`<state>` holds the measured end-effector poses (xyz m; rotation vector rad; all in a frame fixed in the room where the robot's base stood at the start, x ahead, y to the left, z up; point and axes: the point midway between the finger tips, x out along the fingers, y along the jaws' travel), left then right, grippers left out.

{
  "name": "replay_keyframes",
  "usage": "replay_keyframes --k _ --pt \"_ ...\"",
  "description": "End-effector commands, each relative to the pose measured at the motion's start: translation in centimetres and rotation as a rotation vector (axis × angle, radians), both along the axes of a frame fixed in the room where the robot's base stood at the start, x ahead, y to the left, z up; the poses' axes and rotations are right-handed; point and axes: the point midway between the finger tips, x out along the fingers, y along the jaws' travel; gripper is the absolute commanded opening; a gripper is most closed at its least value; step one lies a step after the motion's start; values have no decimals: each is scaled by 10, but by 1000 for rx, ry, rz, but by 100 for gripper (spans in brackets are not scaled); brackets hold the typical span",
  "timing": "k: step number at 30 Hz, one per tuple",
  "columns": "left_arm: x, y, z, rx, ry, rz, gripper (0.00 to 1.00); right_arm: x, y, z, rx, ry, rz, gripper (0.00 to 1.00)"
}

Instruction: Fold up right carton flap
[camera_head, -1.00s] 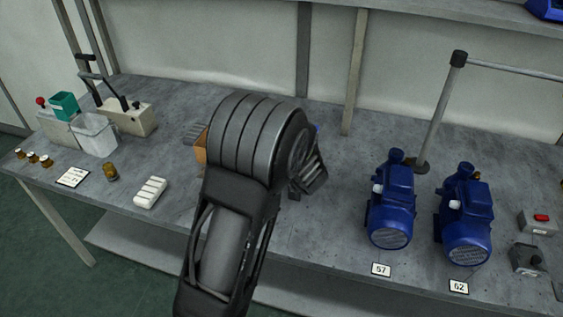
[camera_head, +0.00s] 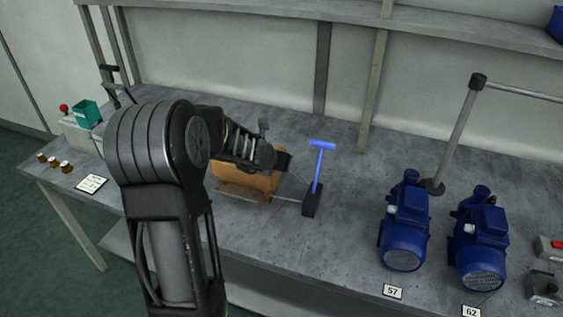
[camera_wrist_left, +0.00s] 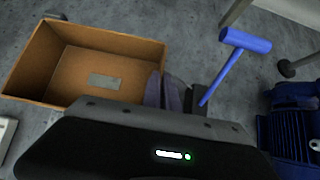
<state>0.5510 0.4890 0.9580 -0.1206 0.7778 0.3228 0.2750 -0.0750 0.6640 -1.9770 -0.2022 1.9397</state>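The open brown carton (camera_head: 262,183) stands on the bench behind and below my left forearm and wrist, which hide much of it. In the left wrist view the carton (camera_wrist_left: 62,50) is open at the top, with a grey patch on its floor. My left gripper (camera_wrist_left: 163,91) is at the carton's right side, by the wall's near right corner. Its two fingers look close together with nothing clear between them. In the head view my wrist hides the fingertips. I cannot make out the right flap clearly. My right gripper is not in view.
A blue T-handled tool (camera_head: 320,160) stands in a black block (camera_head: 312,201) just right of the carton. Blue pumps (camera_head: 405,228) (camera_head: 480,240) and a grey post (camera_head: 458,130) stand farther right. A teal bin (camera_head: 87,112) is at the left. The bench between block and pumps is clear.

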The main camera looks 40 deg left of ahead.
Motion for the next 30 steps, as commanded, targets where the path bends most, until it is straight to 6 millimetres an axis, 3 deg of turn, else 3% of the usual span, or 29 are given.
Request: replay_keyframes --k 15,19,30 --pt "-2 1 -3 -28 -3 -1 0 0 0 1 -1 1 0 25" --pt "-2 1 -3 -28 -4 -1 13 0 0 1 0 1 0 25" --pt "-5 0 5 -27 -7 1 13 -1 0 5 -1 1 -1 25"
